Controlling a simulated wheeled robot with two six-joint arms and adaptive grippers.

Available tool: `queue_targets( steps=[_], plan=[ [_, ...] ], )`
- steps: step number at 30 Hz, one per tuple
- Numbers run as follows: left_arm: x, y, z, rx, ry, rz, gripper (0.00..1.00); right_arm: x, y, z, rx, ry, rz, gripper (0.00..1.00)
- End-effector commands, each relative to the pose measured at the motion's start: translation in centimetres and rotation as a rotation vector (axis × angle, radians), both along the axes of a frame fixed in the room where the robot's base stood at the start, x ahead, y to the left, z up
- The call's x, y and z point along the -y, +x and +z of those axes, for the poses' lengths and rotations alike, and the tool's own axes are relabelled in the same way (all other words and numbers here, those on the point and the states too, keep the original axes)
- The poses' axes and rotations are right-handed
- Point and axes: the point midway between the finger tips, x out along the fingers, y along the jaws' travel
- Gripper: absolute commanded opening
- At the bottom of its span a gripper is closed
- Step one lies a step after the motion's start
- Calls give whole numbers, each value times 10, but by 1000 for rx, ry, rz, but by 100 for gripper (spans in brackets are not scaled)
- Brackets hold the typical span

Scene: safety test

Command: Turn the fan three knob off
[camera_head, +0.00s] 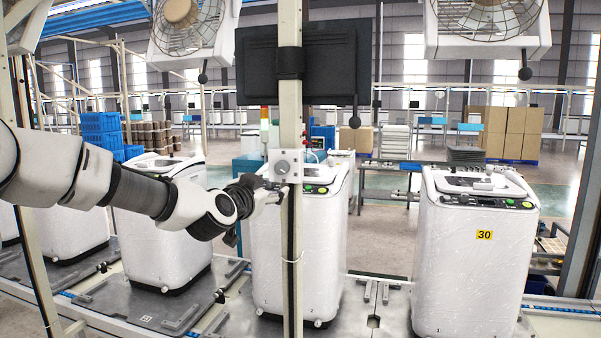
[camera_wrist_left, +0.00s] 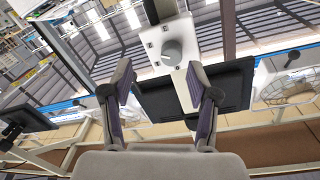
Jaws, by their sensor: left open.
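A round grey knob (camera_head: 282,167) sits on a pale square plate (camera_head: 291,177) fixed to the upright post in the middle of the head view. The knob also shows in the left wrist view (camera_wrist_left: 172,52), above and between the fingers. My left gripper (camera_head: 277,190) is beside the plate, at its lower left. In the left wrist view my left gripper (camera_wrist_left: 159,88) is open and empty, with its two fingers apart and the knob beyond the tips. I cannot tell which way the knob is set. My right gripper does not show.
The post (camera_head: 290,80) carries a black monitor (camera_head: 340,60) above the plate. White washing machines (camera_head: 470,260) stand in a row behind, one of them (camera_head: 270,250) behind the post. Caged fans (camera_head: 185,25) hang overhead at left and right (camera_head: 487,18).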

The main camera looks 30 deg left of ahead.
Motion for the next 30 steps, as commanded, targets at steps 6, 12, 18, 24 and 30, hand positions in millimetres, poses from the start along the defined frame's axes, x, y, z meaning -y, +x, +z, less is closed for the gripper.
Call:
queue_targets(
  steps=[6,12,18,24,30],
  plan=[
    [-2,3,20,37,1,1,60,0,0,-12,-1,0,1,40],
    [-7,38,31,30,1,0,60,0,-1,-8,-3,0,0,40],
    [-12,67,28,33,-2,-1,60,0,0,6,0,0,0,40],
    [-12,70,26,35,-2,-1,60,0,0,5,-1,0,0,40],
    [-12,70,25,33,-2,-2,17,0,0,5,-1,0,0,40]
  ],
)
